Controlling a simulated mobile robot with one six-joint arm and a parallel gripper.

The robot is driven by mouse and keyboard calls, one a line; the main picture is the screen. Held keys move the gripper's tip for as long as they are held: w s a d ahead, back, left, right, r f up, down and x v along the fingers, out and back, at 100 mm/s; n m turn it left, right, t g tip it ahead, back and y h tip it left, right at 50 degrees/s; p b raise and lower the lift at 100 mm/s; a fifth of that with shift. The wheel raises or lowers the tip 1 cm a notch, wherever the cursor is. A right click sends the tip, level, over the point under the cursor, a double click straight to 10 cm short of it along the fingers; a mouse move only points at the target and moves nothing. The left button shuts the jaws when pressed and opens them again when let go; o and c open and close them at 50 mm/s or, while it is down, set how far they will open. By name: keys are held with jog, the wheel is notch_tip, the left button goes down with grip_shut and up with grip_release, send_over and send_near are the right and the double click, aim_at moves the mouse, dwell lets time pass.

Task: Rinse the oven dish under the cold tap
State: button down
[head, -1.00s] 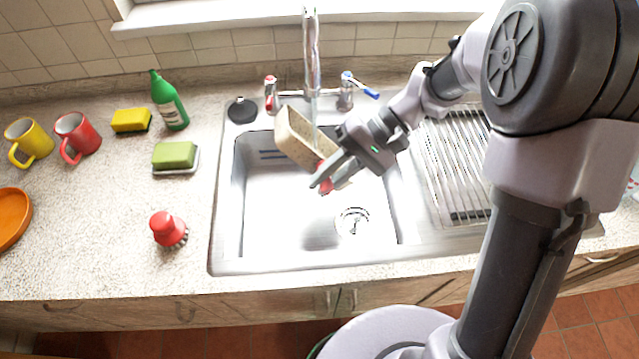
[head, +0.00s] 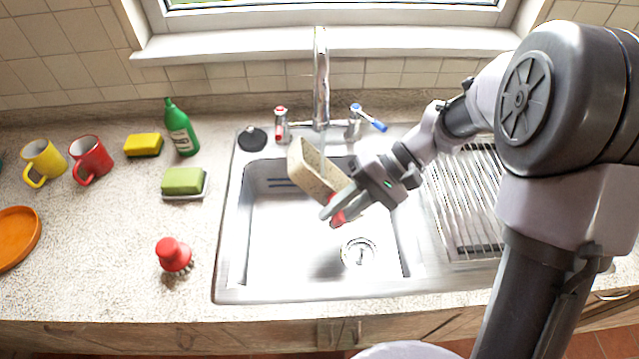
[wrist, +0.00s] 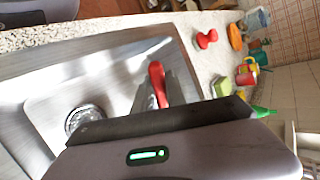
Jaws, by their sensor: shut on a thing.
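The oven dish (head: 318,172) is beige and speckled, with a red handle (head: 338,217). In the head view it is held tilted over the back part of the sink basin (head: 290,235), in front of the tap (head: 321,85). My gripper (head: 333,208) is shut on the dish by its red handle, which also shows in the wrist view (wrist: 157,82). The dish body is not clear in the wrist view. The blue cold lever (head: 370,118) is right of the spout and the red-marked lever (head: 280,122) left of it. I cannot clearly tell whether water is running.
A black plug (head: 252,138) lies at the sink's back left corner. A red brush (head: 173,255), green sponge (head: 183,181), green bottle (head: 181,130), yellow sponge (head: 143,145) and mugs (head: 91,158) stand on the left counter. The ribbed drainer (head: 468,200) on the right is empty.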

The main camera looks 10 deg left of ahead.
jog(key=shift+a, duration=0.1)
jog(key=shift+w+a, duration=0.15)
jog(key=shift+a, duration=0.25)
jog(key=shift+d, duration=0.15)
jog(key=shift+d, duration=0.35)
jog(key=shift+a, duration=0.5)
jog(key=shift+d, duration=0.1)
